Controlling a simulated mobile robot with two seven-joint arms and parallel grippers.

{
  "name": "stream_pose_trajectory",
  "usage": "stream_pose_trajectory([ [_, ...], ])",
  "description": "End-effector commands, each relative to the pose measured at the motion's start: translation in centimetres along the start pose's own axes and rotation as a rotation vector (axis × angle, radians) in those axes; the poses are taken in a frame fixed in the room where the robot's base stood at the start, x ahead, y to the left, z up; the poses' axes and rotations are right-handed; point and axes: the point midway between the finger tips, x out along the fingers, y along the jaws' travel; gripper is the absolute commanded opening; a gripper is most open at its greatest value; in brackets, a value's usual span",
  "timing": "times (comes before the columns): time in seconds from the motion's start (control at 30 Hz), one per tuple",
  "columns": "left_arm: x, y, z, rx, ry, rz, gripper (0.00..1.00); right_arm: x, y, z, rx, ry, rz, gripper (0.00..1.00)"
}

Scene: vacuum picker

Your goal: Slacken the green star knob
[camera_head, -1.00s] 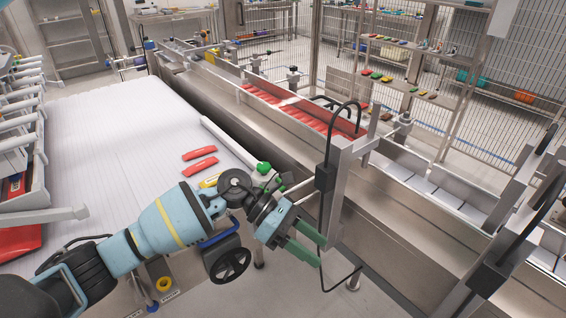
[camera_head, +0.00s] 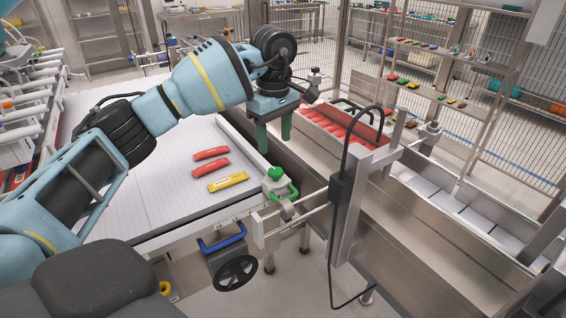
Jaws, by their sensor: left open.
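The green star knob (camera_head: 274,173) sits on top of a pale clamp block at the near right corner of the white table, beside the conveyor. A curved green handle (camera_head: 292,191) shows just to the right of it. My left gripper (camera_head: 273,137) is open and empty. Its two green fingers point down, and in the picture their tips are a little above the knob, apart from it. How far the fingers are from the knob in depth I cannot tell. My right gripper is not in view.
Two red packs (camera_head: 210,165) and a yellow pack (camera_head: 228,181) lie on the white table (camera_head: 180,210). A steel post with a black cable (camera_head: 341,190) stands right of the knob. Red trays (camera_head: 345,124) lie in the conveyor behind. A blue handle (camera_head: 222,238) and a black handwheel (camera_head: 236,272) are below the table edge.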

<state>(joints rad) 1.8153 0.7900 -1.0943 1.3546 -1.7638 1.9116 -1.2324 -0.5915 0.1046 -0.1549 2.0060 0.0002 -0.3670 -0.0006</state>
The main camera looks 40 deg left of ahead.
Motion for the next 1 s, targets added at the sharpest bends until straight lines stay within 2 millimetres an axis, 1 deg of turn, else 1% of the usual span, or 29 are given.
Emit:
stream_pose_trajectory([
  [0.17, 1.1, 0.0, 0.1, 0.0, -0.002, -0.002, 0.55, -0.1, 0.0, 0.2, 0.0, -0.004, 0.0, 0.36],
  [0.4, 4.6, 0.0, 0.1, 0.001, -0.002, -0.001, 0.55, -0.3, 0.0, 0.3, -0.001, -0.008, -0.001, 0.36],
  [0.6, 7.0, 0.0, 0.2, 0.0, -0.004, 0.0, 0.55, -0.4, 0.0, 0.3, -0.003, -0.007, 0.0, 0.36],
  [0.77, 7.7, 0.0, 0.2, 0.0, -0.004, 0.003, 0.55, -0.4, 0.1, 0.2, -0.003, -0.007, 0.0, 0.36],
  [1.0, 7.8, 0.0, 0.2, 0.0, -0.004, 0.002, 0.55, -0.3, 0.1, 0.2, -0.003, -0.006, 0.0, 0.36],
])
